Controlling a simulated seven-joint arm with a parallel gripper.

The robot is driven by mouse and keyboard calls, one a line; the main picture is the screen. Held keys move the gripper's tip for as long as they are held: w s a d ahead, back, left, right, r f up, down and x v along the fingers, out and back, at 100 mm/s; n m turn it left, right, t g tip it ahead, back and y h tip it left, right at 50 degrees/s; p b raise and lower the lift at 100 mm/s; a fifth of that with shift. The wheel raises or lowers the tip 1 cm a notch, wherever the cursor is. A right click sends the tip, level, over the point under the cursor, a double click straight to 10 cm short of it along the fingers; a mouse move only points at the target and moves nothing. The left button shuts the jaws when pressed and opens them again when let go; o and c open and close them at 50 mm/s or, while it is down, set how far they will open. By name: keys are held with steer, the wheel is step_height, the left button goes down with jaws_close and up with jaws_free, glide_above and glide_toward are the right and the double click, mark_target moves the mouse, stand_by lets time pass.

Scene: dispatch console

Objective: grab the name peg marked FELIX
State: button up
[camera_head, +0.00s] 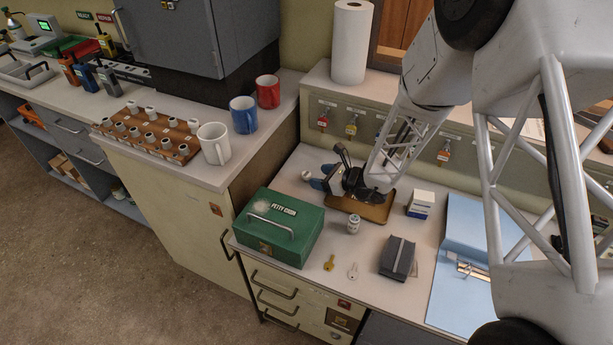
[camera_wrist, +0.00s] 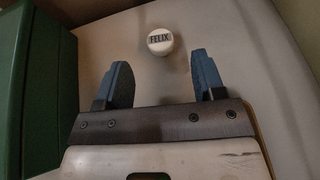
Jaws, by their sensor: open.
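The name peg marked FELIX (camera_wrist: 159,41) is a small white round peg with a dark label on its top. In the wrist view it lies on the pale desk top, just beyond the fingertips and roughly centred between them. In the head view it is the small white peg (camera_head: 306,175) behind the green cash box. My gripper (camera_wrist: 161,70) is open, with two blue fingers spread apart and nothing between them. In the head view my gripper (camera_head: 321,178) is low over the desk, pointing left toward the peg and apart from it.
The green petty cash box (camera_head: 277,228) stands close by; its side (camera_wrist: 38,90) fills the wrist view's left. A brown tray (camera_head: 372,211) lies under my wrist. A rack of white pegs (camera_head: 150,134) and several mugs stand on the left counter. A small jar (camera_head: 353,224) stands nearby.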

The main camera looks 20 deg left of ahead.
mark_target(307, 174)
steer(key=shift+a, duration=0.1)
steer(key=shift+x, duration=2.5)
steer(key=shift+r, duration=0.1)
steer(key=c, duration=1)
steer(key=shift+r, duration=0.15)
step_height(307, 174, up, 10)
